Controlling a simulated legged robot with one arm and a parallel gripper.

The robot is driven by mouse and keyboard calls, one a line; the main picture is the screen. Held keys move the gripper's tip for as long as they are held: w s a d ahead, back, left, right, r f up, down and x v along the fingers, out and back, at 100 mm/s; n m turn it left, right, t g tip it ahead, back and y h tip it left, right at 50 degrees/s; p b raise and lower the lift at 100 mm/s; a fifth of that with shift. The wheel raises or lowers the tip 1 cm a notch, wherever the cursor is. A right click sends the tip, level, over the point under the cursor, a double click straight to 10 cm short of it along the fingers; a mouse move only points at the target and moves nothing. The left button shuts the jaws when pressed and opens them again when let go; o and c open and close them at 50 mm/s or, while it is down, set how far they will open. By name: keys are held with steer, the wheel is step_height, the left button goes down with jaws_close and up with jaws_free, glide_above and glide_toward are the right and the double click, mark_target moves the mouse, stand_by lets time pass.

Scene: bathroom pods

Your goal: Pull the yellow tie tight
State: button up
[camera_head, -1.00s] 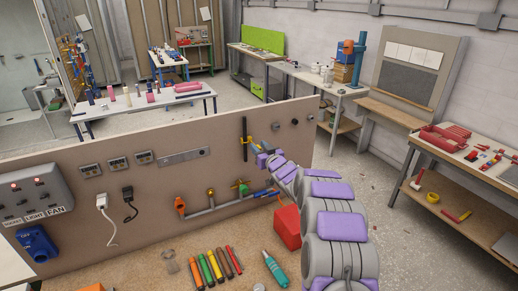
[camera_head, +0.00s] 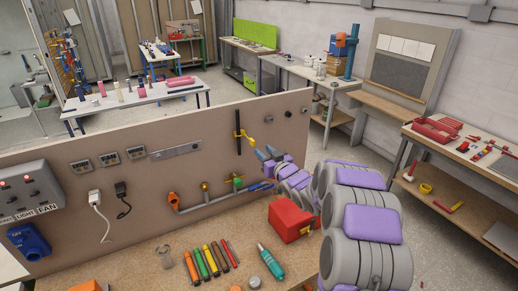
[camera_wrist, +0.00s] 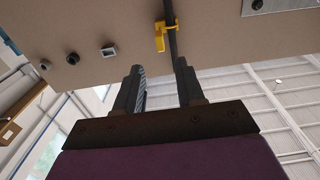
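The yellow tie (camera_head: 246,139) sits around a black vertical cable (camera_head: 238,122) on the brown panel, with its tail sticking out to the right. In the wrist view the yellow tie (camera_wrist: 160,38) and dark cable (camera_wrist: 172,15) lie just beyond my fingertips, at the top centre. My gripper (camera_wrist: 160,78) is open and empty, its two dark fingers apart. In the head view my gripper (camera_head: 268,154) is in front of the panel, below and right of the tie, apart from it. How tight the tie is cannot be told.
A pipe with valves (camera_head: 218,203) runs along the panel below. A red box (camera_head: 289,220) stands on the bench by my arm. Several coloured markers (camera_head: 208,262) and a teal bottle (camera_head: 270,261) lie on the bench. Small fittings (camera_head: 289,114) are on the panel to the right.

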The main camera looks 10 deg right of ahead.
steer(key=v, duration=0.8)
steer(key=s+f+m+g+h+b, duration=0.1)
steer(key=s+f+g+h+b, duration=0.15)
steer(key=s, duration=0.35)
steer(key=s+d+f+m+g+h+b, duration=0.1)
steer(key=s+f+g+h, duration=0.1)
steer(key=s+g, duration=0.35)
steer(key=s+f+m+g+h+b, duration=0.1)
steer(key=s+f+h+b, duration=0.1)
steer(key=s, duration=0.6)
steer(key=s+a+f+g+b, duration=0.1)
steer(key=s+a+g, duration=0.1)
steer(key=s, duration=0.9)
steer(key=s+a+f+g+b, duration=0.1)
steer(key=s+g, duration=0.3)
steer(key=s, duration=0.7)
steer(key=s+a+f+g+b, duration=0.1)
steer(key=s+a+g+b, duration=0.1)
steer(key=s, duration=0.9)
steer(key=shift+a+f+m+g+y, duration=0.3)
steer(key=shift+a+f+g+y, duration=0.15)
steer(key=shift+a+g, duration=0.5)
steer(key=shift+s+d, duration=0.1)
